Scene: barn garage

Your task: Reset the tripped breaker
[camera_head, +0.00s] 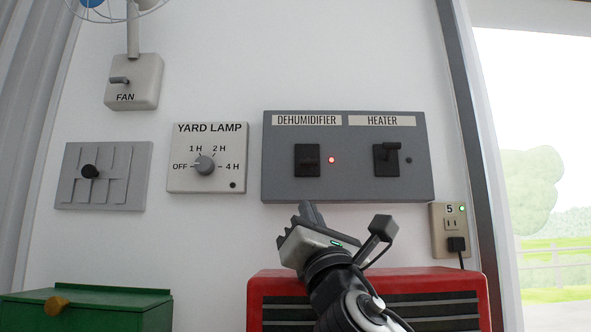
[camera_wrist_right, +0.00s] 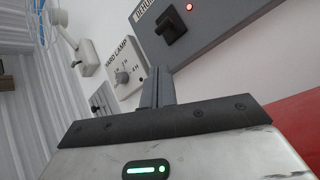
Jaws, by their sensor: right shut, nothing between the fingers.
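The grey breaker panel (camera_head: 345,192) is on the white wall, with two black switches. The switch under DEHUMIDIFIER (camera_head: 307,160) sits beside a lit red light (camera_head: 332,160). The switch under HEATER (camera_head: 386,157) has its lever sticking out near the top, beside a dark light (camera_head: 409,160). In the right wrist view the dehumidifier switch (camera_wrist_right: 172,26) and red light show at the top. My right gripper (camera_head: 308,210) is shut and empty, just below the panel's lower edge in the head view. It also shows in the wrist view (camera_wrist_right: 156,85). My left gripper is out of view.
A yard lamp dial (camera_head: 205,165), slotted lever plate (camera_head: 128,193) and fan switch box (camera_head: 135,82) are on the wall to the left. An outlet (camera_head: 450,226) with a plugged cord is at right. A red heater-like box (camera_head: 262,290) and green box (camera_head: 85,312) stand below.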

